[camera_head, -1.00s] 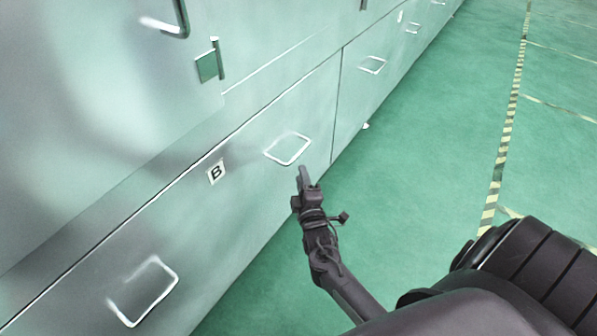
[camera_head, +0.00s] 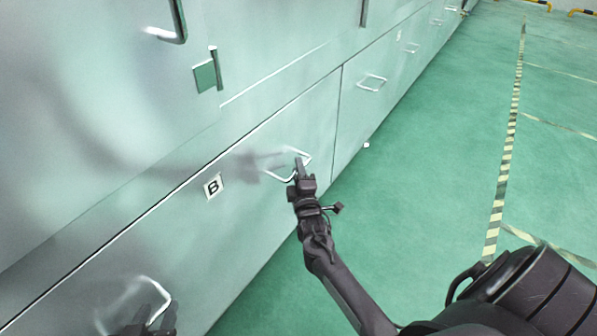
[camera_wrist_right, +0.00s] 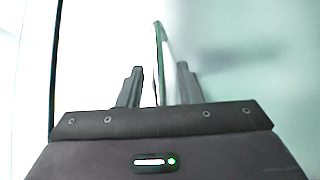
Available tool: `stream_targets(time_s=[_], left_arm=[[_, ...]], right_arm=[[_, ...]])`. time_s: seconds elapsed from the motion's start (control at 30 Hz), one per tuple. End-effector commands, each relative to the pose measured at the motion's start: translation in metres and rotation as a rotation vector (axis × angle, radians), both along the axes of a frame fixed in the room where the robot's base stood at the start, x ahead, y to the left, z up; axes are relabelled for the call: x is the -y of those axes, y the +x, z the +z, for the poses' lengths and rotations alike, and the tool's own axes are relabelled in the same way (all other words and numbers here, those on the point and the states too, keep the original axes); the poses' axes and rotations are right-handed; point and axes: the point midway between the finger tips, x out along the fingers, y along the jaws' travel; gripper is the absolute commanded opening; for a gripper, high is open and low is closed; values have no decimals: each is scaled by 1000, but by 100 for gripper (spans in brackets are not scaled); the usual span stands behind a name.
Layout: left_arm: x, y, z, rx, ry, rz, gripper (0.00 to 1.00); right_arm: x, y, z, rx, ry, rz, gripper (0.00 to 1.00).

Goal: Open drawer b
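Drawer b (camera_head: 245,215) is a wide pale metal front with a "B" label (camera_head: 213,186), and it looks shut. It has a right wire handle (camera_head: 279,177) and a left wire handle (camera_head: 116,297). My right gripper (camera_head: 299,160) is at the right handle in the head view. In the right wrist view, its two fingers (camera_wrist_right: 158,85) stand apart, with the handle bar (camera_wrist_right: 160,55) between them and no clear grip. My left gripper (camera_head: 153,312) is at the left handle, at the bottom edge of the head view. Its fingers look apart around the bar; its rest is cut off.
Another drawer with a wire handle (camera_head: 372,82) is further along the same cabinet row. A door with a green plate (camera_head: 205,76) and upright handles is above. Green floor (camera_head: 420,180) with striped tape (camera_head: 507,150) lies clear to the right.

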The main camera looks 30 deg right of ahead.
Motion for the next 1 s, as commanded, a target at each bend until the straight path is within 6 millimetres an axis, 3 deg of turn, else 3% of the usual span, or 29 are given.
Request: stream_targets(time_s=[0.33,0.6,1.0], left_arm=[[0,2,4,16,-7,2,36],[0,2,3,14,-7,1,36],[0,1,3,8,-4,0,36]], right_arm=[[1,2,1,0,0,0,32],[1,2,0,0,0,0,0],[1,1,0,-1,0,0,0]])
